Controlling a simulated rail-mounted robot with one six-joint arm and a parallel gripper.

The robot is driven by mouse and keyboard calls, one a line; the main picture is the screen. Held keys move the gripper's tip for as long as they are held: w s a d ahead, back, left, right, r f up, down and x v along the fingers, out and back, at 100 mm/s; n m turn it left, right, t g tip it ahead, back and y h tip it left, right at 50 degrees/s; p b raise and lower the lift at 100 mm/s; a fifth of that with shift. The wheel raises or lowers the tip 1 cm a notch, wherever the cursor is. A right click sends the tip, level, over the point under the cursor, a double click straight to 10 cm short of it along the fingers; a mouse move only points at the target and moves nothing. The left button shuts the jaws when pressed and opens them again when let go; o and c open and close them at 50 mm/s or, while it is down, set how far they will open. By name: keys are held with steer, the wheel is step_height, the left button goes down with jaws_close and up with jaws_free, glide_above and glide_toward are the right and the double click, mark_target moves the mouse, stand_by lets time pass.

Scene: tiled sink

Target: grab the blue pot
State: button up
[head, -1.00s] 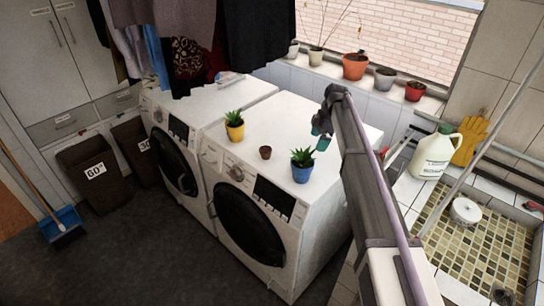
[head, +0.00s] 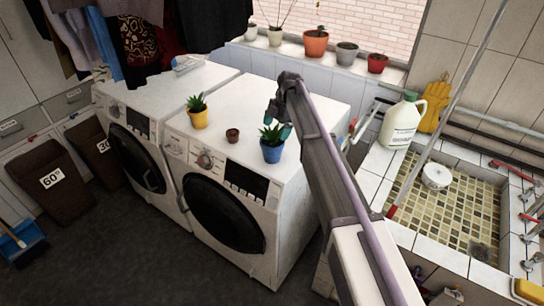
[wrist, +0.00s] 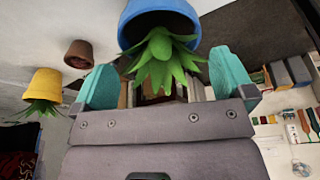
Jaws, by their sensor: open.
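The blue pot (head: 272,153) holds a spiky green plant and stands upright on the right washing machine, near its front edge. It also shows at the top of the wrist view (wrist: 158,14), where its plant points down the picture. My gripper (head: 279,120) has teal fingertips and is just above and behind the pot in the head view. In the wrist view my gripper (wrist: 162,82) is open, with its fingers apart and the leaves showing between them. The pot's body is beyond the fingertips, and nothing is held.
A small brown pot (head: 232,136) and a yellow pot (head: 198,117) stand left of the blue pot on the machines. Several pots line the windowsill behind. A white jug (head: 402,122) stands by the tiled sink (head: 455,215) at right. Clothes hang at upper left.

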mark_target(272, 144)
steer(key=b+x, duration=0.3)
steer(key=x, duration=0.2)
steer(key=shift+w+b, duration=0.1)
steer(key=shift+b, duration=0.25)
steer(key=shift+r, duration=0.25)
steer(key=shift+c, duration=0.6)
steer(key=c, duration=1.1)
